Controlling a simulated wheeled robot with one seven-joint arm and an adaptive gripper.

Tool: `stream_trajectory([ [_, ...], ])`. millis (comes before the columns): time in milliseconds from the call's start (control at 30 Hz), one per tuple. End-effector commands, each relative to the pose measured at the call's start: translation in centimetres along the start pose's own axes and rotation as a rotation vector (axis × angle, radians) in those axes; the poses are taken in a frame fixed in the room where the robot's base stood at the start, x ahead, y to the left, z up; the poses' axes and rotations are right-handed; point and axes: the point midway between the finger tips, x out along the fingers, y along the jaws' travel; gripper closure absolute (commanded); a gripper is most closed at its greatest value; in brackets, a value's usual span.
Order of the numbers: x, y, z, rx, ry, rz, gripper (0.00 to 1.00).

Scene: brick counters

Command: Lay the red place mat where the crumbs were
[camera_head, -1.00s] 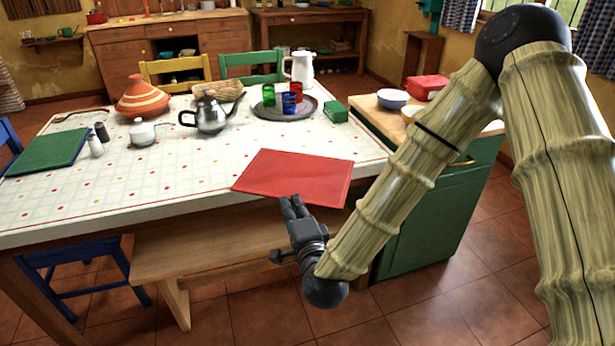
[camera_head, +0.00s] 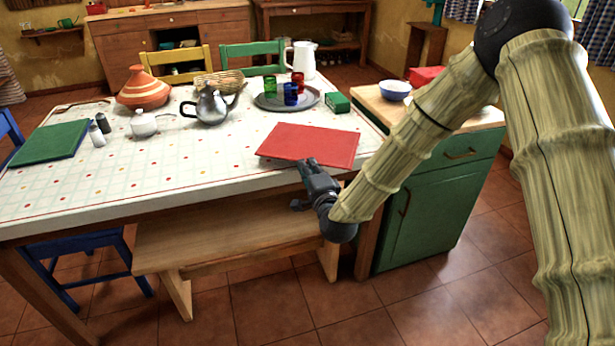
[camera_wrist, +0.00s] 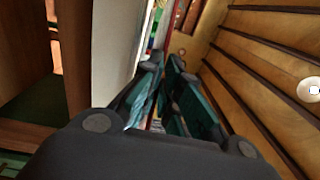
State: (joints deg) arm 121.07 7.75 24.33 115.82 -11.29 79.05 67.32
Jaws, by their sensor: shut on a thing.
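The red place mat (camera_head: 312,143) is flat at the right front of the table (camera_head: 215,165). Its front edge is at the table's front edge; I cannot tell whether it rests on the cloth or is held just above it. My gripper (camera_head: 309,163) is shut on the mat's front edge, with my wrist below and in front of the table edge. In the wrist view my gripper's fingers (camera_wrist: 168,85) are close together, and the mat is barely visible edge-on. I see no crumbs; the cloth under the mat is hidden.
A round tray (camera_head: 268,103) with coloured glasses and a green box (camera_head: 337,102) stand behind the mat. A teapot (camera_head: 211,106) is further left. A bench (camera_head: 225,235) is below the gripper, and a green cabinet (camera_head: 425,205) stands right.

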Motion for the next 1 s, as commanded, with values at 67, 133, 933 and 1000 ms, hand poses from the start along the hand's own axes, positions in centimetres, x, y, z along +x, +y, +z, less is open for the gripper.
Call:
stream_trajectory([
  [67, -0.1, 0.9, 0.0, -0.002, 0.000, 0.000, 1.00],
  [133, -0.1, 1.9, 0.1, -0.001, -0.001, 0.001, 1.00],
  [933, -0.2, 3.3, 0.1, 0.000, 0.000, 0.000, 0.73],
  [1000, -0.2, 3.3, 0.1, 0.000, 0.000, 0.000, 0.73],
])
